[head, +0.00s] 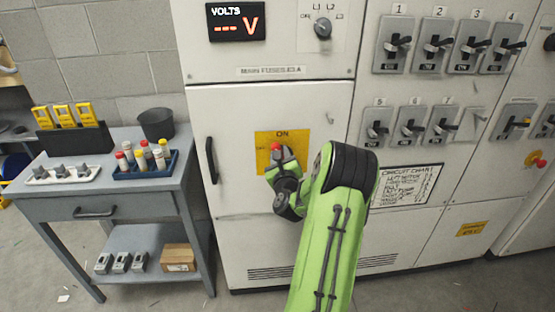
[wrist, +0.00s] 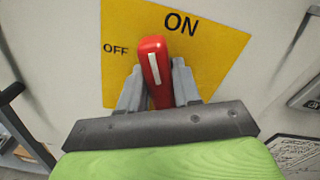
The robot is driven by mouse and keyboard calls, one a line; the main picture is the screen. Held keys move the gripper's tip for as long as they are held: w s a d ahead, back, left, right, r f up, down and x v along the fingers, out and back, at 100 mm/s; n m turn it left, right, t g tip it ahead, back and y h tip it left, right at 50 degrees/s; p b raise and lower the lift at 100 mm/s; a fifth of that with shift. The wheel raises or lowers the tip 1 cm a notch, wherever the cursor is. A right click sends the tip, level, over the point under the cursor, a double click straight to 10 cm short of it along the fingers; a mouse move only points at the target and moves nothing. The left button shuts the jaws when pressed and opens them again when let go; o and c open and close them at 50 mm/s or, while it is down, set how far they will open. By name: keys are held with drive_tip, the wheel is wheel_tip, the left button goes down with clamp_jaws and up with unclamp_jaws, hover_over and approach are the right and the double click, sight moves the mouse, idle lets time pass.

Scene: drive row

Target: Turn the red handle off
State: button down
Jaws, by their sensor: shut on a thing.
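The red handle (wrist: 151,62) has a white stripe and sits on a yellow plate (wrist: 215,60) marked ON at the top and OFF at the left. In the wrist view the handle points nearly straight up, leaning slightly left, between the two words. My gripper (wrist: 158,88) is shut on the handle, with one grey finger on each side of it. In the head view the handle (head: 276,147) shows as a small red patch at my gripper (head: 280,158), and my arm hides the lower part of the plate (head: 264,139).
A grey cabinet door with a black pull (head: 211,160) surrounds the plate. A voltage display (head: 236,22) above reads dashes. Several breaker switches (head: 438,45) are to the right. A blue-grey workbench (head: 110,190) with fuses stands at the left.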

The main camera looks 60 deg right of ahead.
drive_tip(key=n, duration=0.2)
drive_tip(key=f+n+b, duration=0.1)
drive_tip(key=n, duration=0.3)
drive_tip(key=shift+w+a+f+n, duration=0.25)
drive_tip(key=shift+w+a+n, duration=0.05)
drive_tip(key=shift+w+a, duration=0.05)
drive_tip(key=shift+w+f+n+b, duration=0.1)
drive_tip(key=shift+f+n+b, duration=0.1)
drive_tip(key=shift+n+b, duration=0.7)
drive_tip(key=shift+s+f+n+b, duration=0.1)
drive_tip(key=shift+f+n+b, duration=0.15)
drive_tip(key=shift+n+b, duration=0.6)
drive_tip(key=shift+w+f+n+b, duration=0.15)
drive_tip(key=shift+n+b, duration=0.3)
drive_tip(key=shift+n, duration=0.9)
drive_tip(key=c, duration=0.9)
unclamp_jaws()
drive_tip(key=shift+r, duration=0.1)
